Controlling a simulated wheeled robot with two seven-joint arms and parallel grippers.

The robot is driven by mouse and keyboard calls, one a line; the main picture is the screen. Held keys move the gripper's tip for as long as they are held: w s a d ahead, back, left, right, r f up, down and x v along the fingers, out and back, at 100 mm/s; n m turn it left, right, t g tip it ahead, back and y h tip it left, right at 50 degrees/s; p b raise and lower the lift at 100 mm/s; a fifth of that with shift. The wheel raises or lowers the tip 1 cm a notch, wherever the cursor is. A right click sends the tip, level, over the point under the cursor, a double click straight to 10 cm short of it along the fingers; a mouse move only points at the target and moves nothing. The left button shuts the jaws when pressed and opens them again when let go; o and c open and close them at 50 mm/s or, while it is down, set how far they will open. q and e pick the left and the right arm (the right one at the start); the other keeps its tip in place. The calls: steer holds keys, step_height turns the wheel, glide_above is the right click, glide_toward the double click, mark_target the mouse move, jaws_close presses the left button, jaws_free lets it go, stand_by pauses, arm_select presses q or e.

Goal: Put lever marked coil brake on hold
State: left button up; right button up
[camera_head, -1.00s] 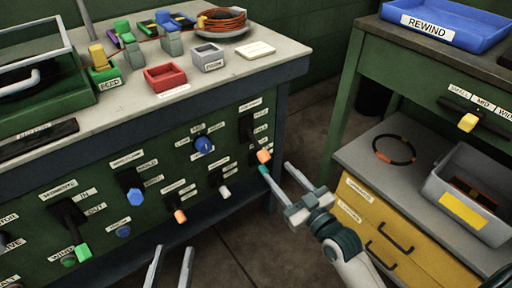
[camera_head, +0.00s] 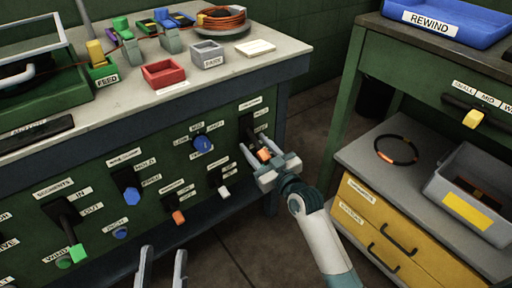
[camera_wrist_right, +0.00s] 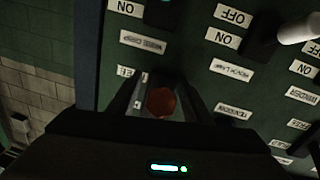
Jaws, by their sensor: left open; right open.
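My right gripper (camera_head: 255,147) is open at the right end of the green panel. Its fingers stand on either side of a lever's orange knob (camera_head: 264,154). In the right wrist view the knob (camera_wrist_right: 161,101) lies between the open fingers (camera_wrist_right: 163,88); contact cannot be told. The lever slants down and outward from a black slotted plate (camera_head: 246,124). The labels beside it are too small to read surely. A blue-handled lever (camera_head: 132,194) on the left of the panel has plates that seem to read HOLD and another word. My left gripper (camera_head: 163,252) is open and empty at the bottom.
Close by are a blue knob (camera_head: 202,144), a white-tipped switch (camera_head: 224,191) and an orange-tipped switch (camera_head: 178,216). A green-tipped lever (camera_head: 78,250) is far left. A yellow drawer unit (camera_head: 390,235) stands right. The floor between bench and drawers is clear.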

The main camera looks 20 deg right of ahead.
jaws_close()
stand_by(0.4)
